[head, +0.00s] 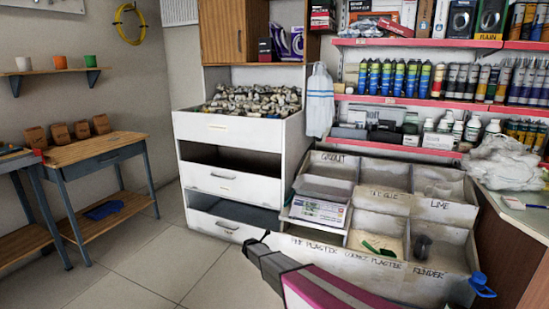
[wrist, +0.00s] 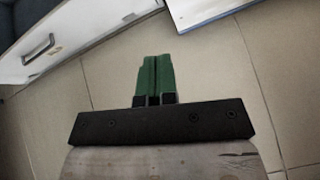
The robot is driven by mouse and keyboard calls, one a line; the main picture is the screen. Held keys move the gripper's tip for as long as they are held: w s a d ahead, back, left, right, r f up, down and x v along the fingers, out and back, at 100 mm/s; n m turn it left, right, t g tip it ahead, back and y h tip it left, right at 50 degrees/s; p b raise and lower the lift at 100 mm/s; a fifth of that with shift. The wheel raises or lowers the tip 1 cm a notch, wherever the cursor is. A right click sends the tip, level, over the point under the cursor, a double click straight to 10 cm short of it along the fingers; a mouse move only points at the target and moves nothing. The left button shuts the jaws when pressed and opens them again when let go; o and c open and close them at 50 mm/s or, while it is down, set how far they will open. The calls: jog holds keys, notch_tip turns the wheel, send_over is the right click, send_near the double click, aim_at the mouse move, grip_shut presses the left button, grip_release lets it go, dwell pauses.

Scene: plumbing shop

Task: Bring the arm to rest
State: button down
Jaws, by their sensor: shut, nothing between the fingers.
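My gripper (wrist: 155,75) shows in the wrist view with its two green fingers pressed together and nothing between them. Below it in that view are bare floor tiles. In the head view my arm reaches in from the bottom edge, in front of the compartment bin (head: 372,256). The fingers cannot be made out clearly there. A white drawer front with a dark handle (wrist: 38,49) lies at the upper left of the wrist view, apart from the fingers.
A white drawer cabinet (head: 228,188) stands in the middle, its top drawer full of small fittings (head: 252,101). A wooden workbench (head: 95,150) is at left. Shelves of bottles (head: 395,78) and a counter (head: 530,215) are at right. The tiled floor (head: 135,265) at lower left is clear.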

jog(key=s+d+r+m+g, duration=0.3)
jog(key=s+d+r+m, duration=0.4)
jog(key=s+d, duration=0.2)
jog(key=s+d+r+m+g, duration=0.2)
jog(key=s+d+r+m, duration=0.45)
jog(key=s+d, duration=0.3)
jog(key=s+d+r+m+g+y, duration=0.1)
jog(key=s+r+m, duration=0.3)
jog(key=s, duration=0.4)
jog(key=s+d+r+m+g+y, duration=0.2)
jog(key=s+d+r+m, duration=0.1)
jog(key=s, duration=0.5)
jog(key=s+d+r+m+g+y, duration=0.1)
jog(key=s+d+r+m+y, duration=0.1)
jog(key=s+r+m, duration=0.3)
jog(key=s+m, duration=0.2)
jog(key=s, duration=0.1)
jog(key=shift+s+d+r+m+g, duration=0.2)
jog(key=shift+s+d+m+g, duration=0.1)
jog(key=shift+s+m, duration=0.1)
